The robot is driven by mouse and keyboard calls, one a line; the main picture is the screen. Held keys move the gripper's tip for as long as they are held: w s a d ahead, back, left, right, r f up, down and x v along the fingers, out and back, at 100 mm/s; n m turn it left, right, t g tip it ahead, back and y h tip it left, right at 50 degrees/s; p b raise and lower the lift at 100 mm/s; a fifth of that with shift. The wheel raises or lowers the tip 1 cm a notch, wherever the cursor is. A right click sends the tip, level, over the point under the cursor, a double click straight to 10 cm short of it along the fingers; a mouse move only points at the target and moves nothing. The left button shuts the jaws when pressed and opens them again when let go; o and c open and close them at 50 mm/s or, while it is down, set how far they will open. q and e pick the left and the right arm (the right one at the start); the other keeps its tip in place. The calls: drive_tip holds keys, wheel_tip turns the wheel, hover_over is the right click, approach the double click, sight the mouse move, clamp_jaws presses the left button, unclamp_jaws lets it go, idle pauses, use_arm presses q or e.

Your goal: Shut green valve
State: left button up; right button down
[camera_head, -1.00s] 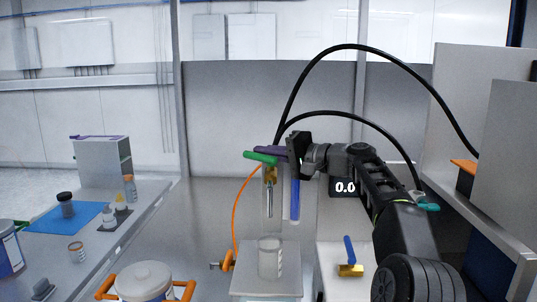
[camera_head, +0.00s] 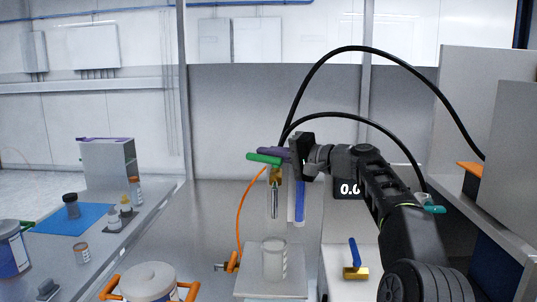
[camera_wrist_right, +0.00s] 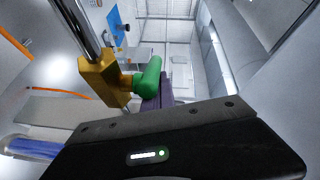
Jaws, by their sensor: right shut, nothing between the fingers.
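The green valve handle (camera_head: 264,159) sticks out sideways to the left, across the upright metal outlet pipe (camera_head: 275,203) below its brass body (camera_head: 275,175). In the right wrist view, the green handle (camera_wrist_right: 149,76) sits on the brass body (camera_wrist_right: 103,80), at an angle to the metal pipe. My right gripper (camera_head: 264,151) has purple fingers, shut and empty, just behind and above the handle. In the right wrist view, the fingers (camera_wrist_right: 157,97) lie close beside the handle's end; I cannot tell whether they touch. My left gripper is out of view.
A clear beaker (camera_head: 274,259) stands under the outlet on a pale stand. An orange hose (camera_head: 239,215) and a blue-handled brass valve (camera_head: 355,268) are nearby. The display (camera_head: 348,189) reads 0.0. A white pot (camera_head: 150,279) stands front left. Shelving (camera_head: 470,215) borders the right.

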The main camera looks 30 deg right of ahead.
drive_tip(key=shift+a+f, duration=0.1)
drive_tip(key=shift+a, duration=0.1)
idle(0.5)
drive_tip(key=shift+s+d+f+b, duration=0.15)
drive_tip(key=shift+s+d+b, duration=0.15)
drive_tip(key=shift+s+b, duration=0.1)
drive_tip(key=b+v, duration=0.1)
drive_tip(key=v, duration=0.6)
drive_tip(key=shift+r+b, duration=0.3)
drive_tip(key=shift+b, duration=0.05)
drive_tip(key=c, duration=2.2)
unclamp_jaws()
drive_tip(key=shift+d, duration=0.1)
